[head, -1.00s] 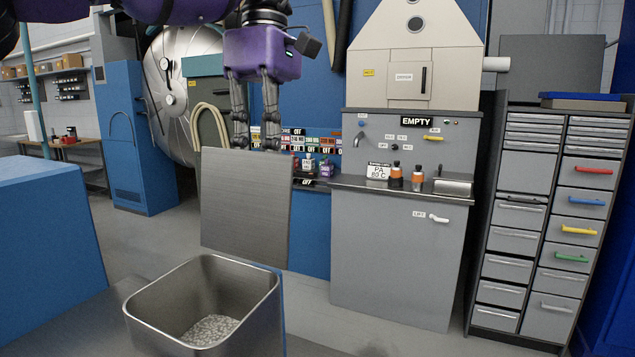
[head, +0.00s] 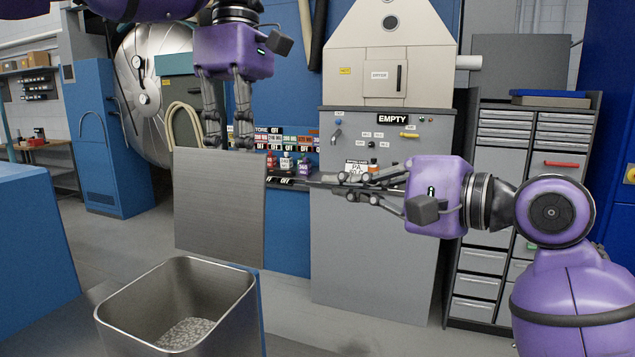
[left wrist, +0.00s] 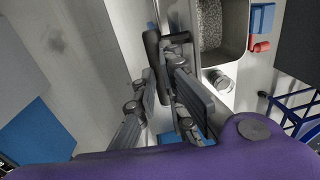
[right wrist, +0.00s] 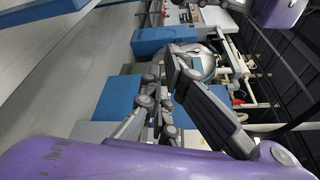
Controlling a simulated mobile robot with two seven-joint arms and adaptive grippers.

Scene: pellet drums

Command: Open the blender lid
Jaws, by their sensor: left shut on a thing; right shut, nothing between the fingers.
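The blender lid (head: 219,207) is a flat grey metal panel standing upright at the back of the open blender bin (head: 178,292). Pale pellets (head: 187,333) lie in the bin. My left gripper (head: 228,143) points down at the lid's top edge. In the left wrist view (left wrist: 165,78) its fingers are shut on a dark handle (left wrist: 152,45) that seems to belong to the lid; the exact contact is partly hidden. My right gripper (head: 322,181) is shut and empty, pointing left, to the right of the lid and apart from it. It also shows in the right wrist view (right wrist: 160,90).
A drawer unit (head: 483,290) is at the right. A blue block (head: 30,245) is at the left. Floor between bin and cabinet is clear.

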